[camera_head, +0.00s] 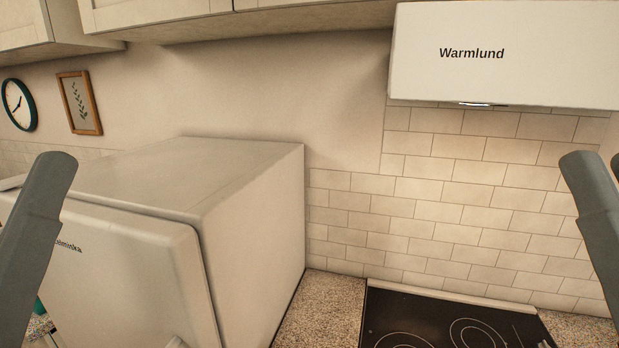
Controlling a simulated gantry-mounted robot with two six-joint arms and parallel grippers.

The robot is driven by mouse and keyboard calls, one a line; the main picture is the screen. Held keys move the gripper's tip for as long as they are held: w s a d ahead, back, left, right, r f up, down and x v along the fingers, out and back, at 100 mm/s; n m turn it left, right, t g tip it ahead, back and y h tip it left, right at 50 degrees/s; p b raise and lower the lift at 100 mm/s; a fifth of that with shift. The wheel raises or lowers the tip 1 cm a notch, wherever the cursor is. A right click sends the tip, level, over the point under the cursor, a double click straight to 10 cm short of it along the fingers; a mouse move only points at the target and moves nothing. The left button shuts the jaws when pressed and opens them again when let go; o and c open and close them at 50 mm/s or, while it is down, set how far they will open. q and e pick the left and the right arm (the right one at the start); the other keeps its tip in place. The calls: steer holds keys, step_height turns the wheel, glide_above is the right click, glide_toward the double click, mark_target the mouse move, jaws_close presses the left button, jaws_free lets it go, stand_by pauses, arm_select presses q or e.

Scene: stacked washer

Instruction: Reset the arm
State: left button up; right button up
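Parts of my two arms show as dark grey links, one at the left edge and one at the right edge of the head view. Both stand raised and slightly tilted. Neither gripper is in the picture, so I cannot see their fingers or whether they hold anything. No washer can be made out in this view.
A white appliance (255,245) with a rounded door stands at the left. A black cooktop (440,325) sits in a speckled counter (318,312), below a white hood (500,55) marked Warmlund. Cupboards (165,15) hang above; a clock (18,104) and framed picture (79,103) are on the wall.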

step_height(320, 180, up, 16)
steer(key=p, duration=1.4)
steer(key=shift+p, duration=0.3)
steer(key=shift+w, duration=0.1)
steer(key=shift+c, duration=0.3)
